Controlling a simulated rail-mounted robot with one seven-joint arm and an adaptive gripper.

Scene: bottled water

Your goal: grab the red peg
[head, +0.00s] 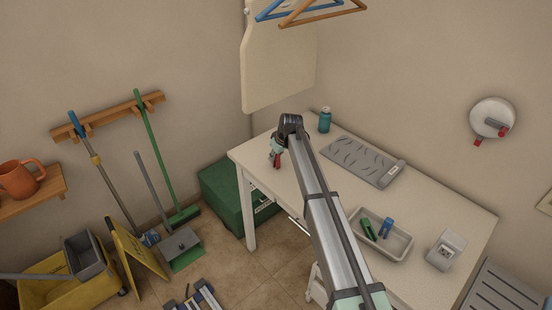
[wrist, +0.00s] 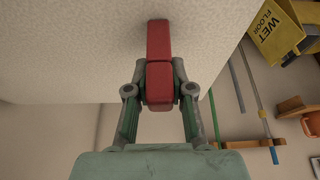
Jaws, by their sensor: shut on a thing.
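The red peg (wrist: 159,45) is held between the two fingers of my gripper (wrist: 159,84) in the wrist view. Its far end points away from the gripper, over the white table top. In the head view my gripper (head: 277,152) is over the far left end of the white table (head: 290,182), with a bit of the red peg (head: 277,162) showing at its fingers. I cannot tell whether the peg touches the table.
A grey tray (head: 408,246) holds a green peg (head: 368,229) and a blue peg (head: 386,227). A grey mat (head: 362,161), a teal bottle (head: 324,120) and a white device (head: 446,250) also stand on the table. A green box (head: 226,194) is on the floor at left.

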